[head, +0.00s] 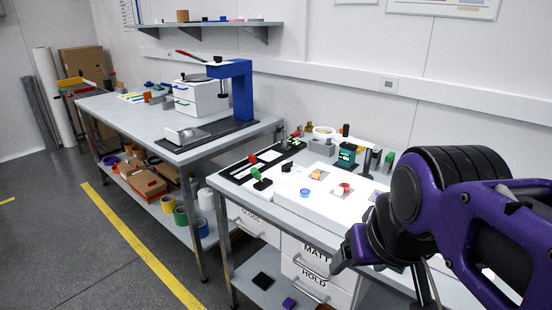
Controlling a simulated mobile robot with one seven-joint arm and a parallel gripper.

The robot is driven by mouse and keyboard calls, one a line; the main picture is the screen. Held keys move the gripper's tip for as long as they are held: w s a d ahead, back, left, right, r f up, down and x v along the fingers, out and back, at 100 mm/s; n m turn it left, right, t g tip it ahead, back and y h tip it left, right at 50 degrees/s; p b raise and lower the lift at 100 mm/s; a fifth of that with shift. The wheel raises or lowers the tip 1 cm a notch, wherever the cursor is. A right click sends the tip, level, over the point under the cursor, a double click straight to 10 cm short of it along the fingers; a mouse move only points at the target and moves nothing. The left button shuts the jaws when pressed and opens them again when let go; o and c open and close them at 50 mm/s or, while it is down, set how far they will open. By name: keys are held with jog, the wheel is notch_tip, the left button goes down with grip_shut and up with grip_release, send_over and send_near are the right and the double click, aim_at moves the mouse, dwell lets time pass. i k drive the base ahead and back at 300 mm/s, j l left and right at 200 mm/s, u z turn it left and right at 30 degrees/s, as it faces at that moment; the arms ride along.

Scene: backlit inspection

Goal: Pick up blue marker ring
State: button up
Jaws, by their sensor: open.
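The blue marker ring (305,192) lies flat on the white lit panel (290,204) on the near bench, towards the panel's left part. My gripper (349,256) is at the lower right, in front of the bench's front edge, nearer the camera than the ring and to its lower right in the picture. It is open and apart from the ring. Its far finger and the space between the fingers are partly hidden by my own wrist. Nothing shows held in it.
An orange piece (316,175) and a red-topped white piece (342,188) stand on the panel near the ring. A green-and-black stamp-like object (260,179) is to the left. Taller posts (368,158) stand behind. Drawers (318,262) hang below the bench top.

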aim_at(305, 193)
jog(key=i+j+z, duration=0.2)
jog(key=j, duration=0.25)
jog(key=k+j+z, duration=0.2)
jog(key=j, duration=0.2)
jog(key=i+j+z, duration=0.35)
jog(key=i+j, duration=0.2)
jog(key=k, duration=0.3)
jog(key=i+z, duration=0.1)
jog(key=i, duration=0.3)
